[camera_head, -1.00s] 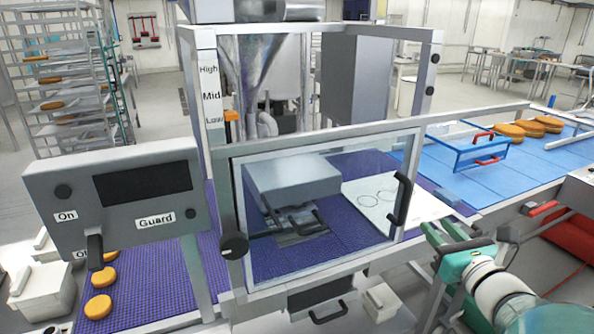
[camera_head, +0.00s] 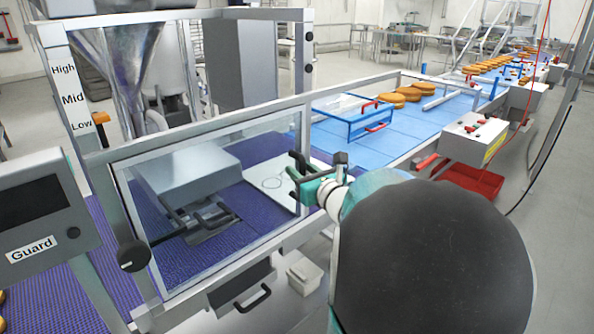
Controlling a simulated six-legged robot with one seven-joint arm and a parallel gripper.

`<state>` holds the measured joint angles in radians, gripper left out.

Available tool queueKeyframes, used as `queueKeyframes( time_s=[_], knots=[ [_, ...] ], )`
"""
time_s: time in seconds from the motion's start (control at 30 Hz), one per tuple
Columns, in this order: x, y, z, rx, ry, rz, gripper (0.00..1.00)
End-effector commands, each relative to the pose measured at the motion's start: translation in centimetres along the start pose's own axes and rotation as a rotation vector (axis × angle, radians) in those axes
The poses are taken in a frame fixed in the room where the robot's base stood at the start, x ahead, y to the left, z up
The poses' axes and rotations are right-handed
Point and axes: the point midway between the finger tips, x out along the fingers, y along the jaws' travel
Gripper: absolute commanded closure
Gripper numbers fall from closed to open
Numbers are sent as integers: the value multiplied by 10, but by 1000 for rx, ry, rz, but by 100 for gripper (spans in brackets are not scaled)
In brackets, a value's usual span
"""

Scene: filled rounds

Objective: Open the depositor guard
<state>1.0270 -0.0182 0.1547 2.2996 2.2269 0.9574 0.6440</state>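The depositor guard (camera_head: 205,148) is a clear panel in a pale metal frame, at the left centre of the head view. It stands closed across the front of the depositor frame. Its black handle (camera_head: 299,165) is on the right edge, partly covered by my gripper. My gripper (camera_head: 308,176), with teal and dark parts, is at the handle, seen from behind past my large dark arm link. It overlaps the handle in the picture. I cannot tell whether it touches the handle or whether its fingers are open or shut.
A round black knob (camera_head: 133,256) is at the guard's lower left. The control box (camera_head: 39,220) marked Guard stands at the left edge. A blue belt (camera_head: 345,150) with a blue-framed cover and orange rounds runs to the back right. A red bin (camera_head: 470,182) is on the right.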

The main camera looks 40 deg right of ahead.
Motion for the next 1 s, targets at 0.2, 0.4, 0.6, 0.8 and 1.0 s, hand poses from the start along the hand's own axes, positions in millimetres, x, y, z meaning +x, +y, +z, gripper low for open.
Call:
queueKeyframes(
  time_s=[0.2, 0.4, 0.6, 0.8, 1.0],
  knots=[
    [0, 0, 0, 0, 0, 0, 83],
    [0, 0, 0, 0, 1, 0, 100],
    [0, -4, 0, 1, 1, -1, 100],
    [4, -28, -1, 2, 2, -5, 100],
    [14, -78, -2, 0, 2, -6, 100]
  ],
)
